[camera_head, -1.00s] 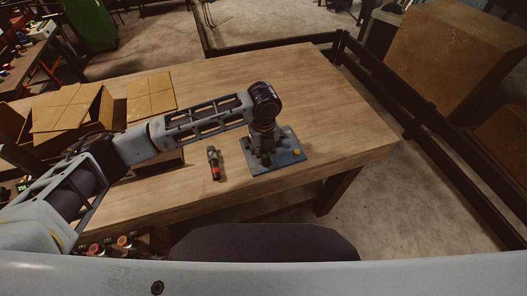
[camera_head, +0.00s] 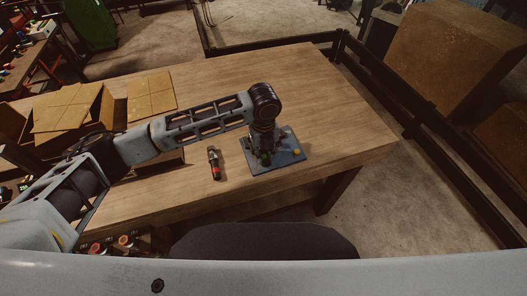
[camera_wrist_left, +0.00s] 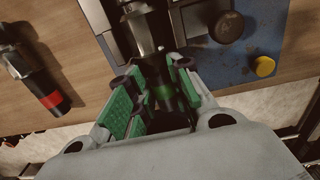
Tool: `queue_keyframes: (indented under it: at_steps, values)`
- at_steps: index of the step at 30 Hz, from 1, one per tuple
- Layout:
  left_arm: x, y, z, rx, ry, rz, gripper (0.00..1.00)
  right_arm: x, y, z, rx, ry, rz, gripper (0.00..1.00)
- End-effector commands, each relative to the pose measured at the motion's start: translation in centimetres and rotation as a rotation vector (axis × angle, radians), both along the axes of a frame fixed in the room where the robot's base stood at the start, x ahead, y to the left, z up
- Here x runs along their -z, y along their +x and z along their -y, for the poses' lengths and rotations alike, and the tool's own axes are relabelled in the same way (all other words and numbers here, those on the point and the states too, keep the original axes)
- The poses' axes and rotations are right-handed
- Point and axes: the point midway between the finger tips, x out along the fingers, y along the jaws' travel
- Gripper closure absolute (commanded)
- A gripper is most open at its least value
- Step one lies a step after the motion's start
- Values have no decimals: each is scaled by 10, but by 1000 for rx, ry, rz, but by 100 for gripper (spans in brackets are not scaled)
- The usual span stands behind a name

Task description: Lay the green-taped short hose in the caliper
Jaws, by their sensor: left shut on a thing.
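My left gripper (camera_head: 263,153) points down over the blue plate of the caliper (camera_head: 288,154). In the left wrist view its green-padded fingers (camera_wrist_left: 153,85) are shut on the green-taped short hose (camera_wrist_left: 163,93). The hose's metal end (camera_wrist_left: 142,30) reaches forward over the caliper's grey metal parts (camera_wrist_left: 113,45). I cannot tell whether the hose touches them. The caliper's dark round knob (camera_wrist_left: 227,27) and yellow button (camera_wrist_left: 264,67) are at the right. In the head view my gripper and wrist hide most of the hose. My right gripper is not in view.
A red-taped hose (camera_head: 214,163) lies on the wooden table (camera_head: 300,85) left of the caliper; it also shows in the left wrist view (camera_wrist_left: 35,77). Cardboard boxes (camera_head: 70,108) stand at the table's left. The table's back and right are clear.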

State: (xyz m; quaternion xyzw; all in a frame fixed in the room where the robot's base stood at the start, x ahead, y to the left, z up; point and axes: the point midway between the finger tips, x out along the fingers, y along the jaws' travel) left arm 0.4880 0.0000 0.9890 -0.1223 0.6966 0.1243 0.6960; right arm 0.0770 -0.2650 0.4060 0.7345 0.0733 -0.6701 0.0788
Motion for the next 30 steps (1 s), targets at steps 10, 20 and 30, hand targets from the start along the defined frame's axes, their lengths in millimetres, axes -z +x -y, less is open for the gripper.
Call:
queue_keyframes:
  at_steps: [10,20,30]
  values:
    - [0,0,0,0,-1,1,100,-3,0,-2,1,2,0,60]
    - [0,0,0,0,-1,1,64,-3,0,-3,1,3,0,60]
    - [1,0,0,0,0,0,54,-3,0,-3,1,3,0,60]
